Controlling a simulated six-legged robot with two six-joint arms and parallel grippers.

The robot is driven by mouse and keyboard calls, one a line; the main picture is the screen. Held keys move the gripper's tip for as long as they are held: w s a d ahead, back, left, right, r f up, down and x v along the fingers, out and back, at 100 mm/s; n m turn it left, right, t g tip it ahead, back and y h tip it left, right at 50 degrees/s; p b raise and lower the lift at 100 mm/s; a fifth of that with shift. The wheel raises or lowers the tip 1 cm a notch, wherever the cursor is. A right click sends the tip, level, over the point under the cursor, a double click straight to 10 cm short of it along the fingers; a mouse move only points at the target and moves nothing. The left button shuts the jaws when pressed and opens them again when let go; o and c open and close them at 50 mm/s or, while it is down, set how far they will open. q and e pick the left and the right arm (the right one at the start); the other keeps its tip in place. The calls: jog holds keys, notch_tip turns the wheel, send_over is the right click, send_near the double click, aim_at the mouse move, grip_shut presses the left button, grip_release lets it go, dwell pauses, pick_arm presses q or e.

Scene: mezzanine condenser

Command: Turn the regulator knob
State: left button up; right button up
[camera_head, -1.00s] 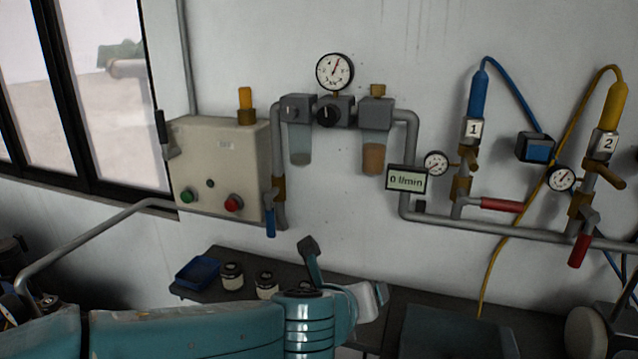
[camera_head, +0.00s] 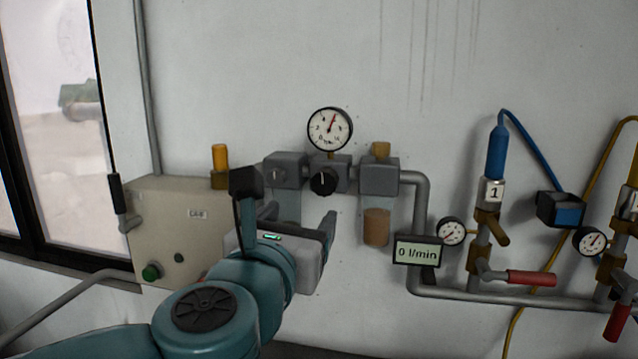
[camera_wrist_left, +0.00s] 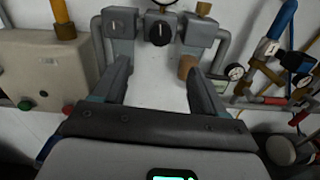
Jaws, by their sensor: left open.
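The regulator knob (camera_head: 323,182) is a black round knob with a pale mark on its face. It sits on the middle grey block, under a round gauge (camera_head: 330,129) with a red needle. In the left wrist view the knob (camera_wrist_left: 160,31) is at top centre, beyond the fingers. My left gripper (camera_head: 300,217) is open and empty, below the knob and apart from it. In the left wrist view its two fingers (camera_wrist_left: 160,82) stand wide apart. The left filter bowl is partly hidden behind my gripper in the head view. My right gripper is not in view.
Grey blocks (camera_head: 379,176) flank the knob, with a brown-filled bowl (camera_head: 376,227) under the right one. A flow display (camera_head: 417,252) reads 0 l/min. A beige control box (camera_head: 185,225) is on the left. Valves with red handles (camera_head: 531,277) are on the right. The wall above is clear.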

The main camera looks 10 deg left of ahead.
aim_at(323, 187)
pick_arm(q)
jog(key=w+p, duration=0.3)
jog(key=w, duration=1.1)
jog(key=shift+w, duration=0.25)
jog(key=shift+w+f, duration=0.15)
jog(key=shift+w, duration=0.1)
jog(key=shift+s, duration=0.25)
jog(key=shift+w, duration=0.1)
jog(key=c, duration=1)
